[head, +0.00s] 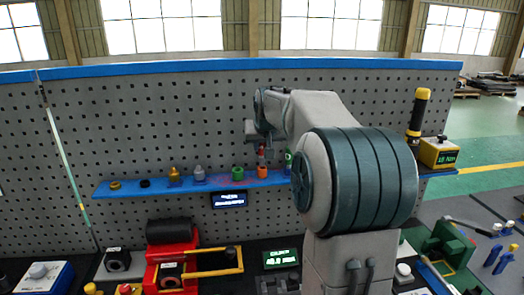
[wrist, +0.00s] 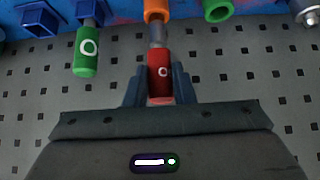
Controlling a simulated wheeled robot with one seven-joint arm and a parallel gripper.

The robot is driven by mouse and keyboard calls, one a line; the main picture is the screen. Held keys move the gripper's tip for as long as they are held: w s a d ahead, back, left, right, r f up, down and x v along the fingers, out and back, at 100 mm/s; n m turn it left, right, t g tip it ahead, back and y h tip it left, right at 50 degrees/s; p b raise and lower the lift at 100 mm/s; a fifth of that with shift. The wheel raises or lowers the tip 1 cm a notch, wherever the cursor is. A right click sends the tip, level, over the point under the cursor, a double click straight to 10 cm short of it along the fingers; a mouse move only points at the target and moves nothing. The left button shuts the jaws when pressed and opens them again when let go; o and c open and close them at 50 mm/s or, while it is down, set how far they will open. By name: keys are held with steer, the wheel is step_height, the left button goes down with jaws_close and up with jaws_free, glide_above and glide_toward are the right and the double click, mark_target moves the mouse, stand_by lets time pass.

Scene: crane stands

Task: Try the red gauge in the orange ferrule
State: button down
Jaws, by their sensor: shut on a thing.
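My gripper (wrist: 159,88) is shut on the red gauge (wrist: 159,72), which has a white ring mark and a grey pin. The pin points at the orange ferrule (wrist: 157,10) and meets its near edge in the wrist view. I cannot tell whether its tip is inside. In the head view the red gauge (head: 262,153) is directly above the orange ferrule (head: 262,172) on the blue shelf.
A green gauge (wrist: 87,58) sits in a blue holder beside the orange ferrule. A green ferrule (wrist: 217,10) is on its other side. The blue shelf (head: 110,190) also bears yellow and grey fittings. The grey pegboard (head: 150,110) stands close behind.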

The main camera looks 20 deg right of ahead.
steer(key=shift+r+p, duration=1.3)
steer(key=shift+r, duration=0.65)
